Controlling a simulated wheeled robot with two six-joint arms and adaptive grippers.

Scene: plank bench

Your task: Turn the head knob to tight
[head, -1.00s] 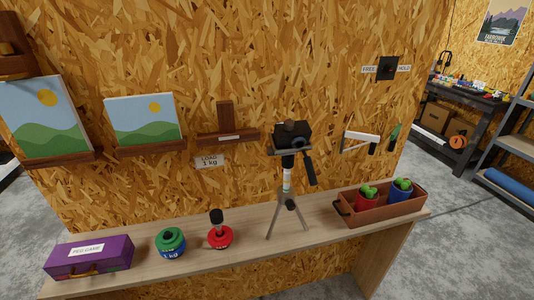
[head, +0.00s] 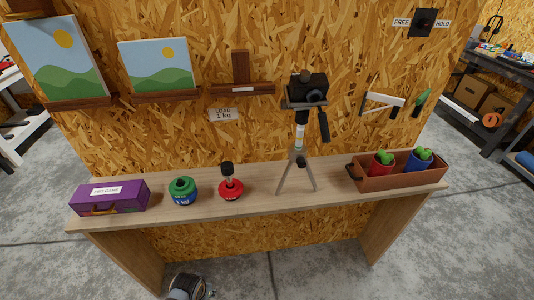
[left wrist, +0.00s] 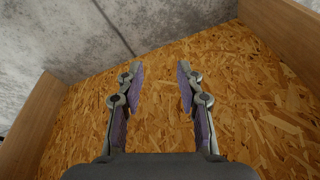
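A tripod (head: 297,172) stands upright on the plank bench, right of its middle. It carries a black camera (head: 307,88) on its head, with a dark handle (head: 324,127) hanging down on the right. A small black knob (head: 301,161) sits lower, near where the legs meet. Which part is the head knob, and how it is set, is too small to tell. My left gripper (left wrist: 160,88) shows in the left wrist view, its two fingers apart with nothing between them. It faces the chipboard panel, with no tripod in that view. My right gripper is not in view.
A FREE/HOLD plate (head: 423,22) hangs on the chipboard wall. Bench space beside the tripod is clear.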

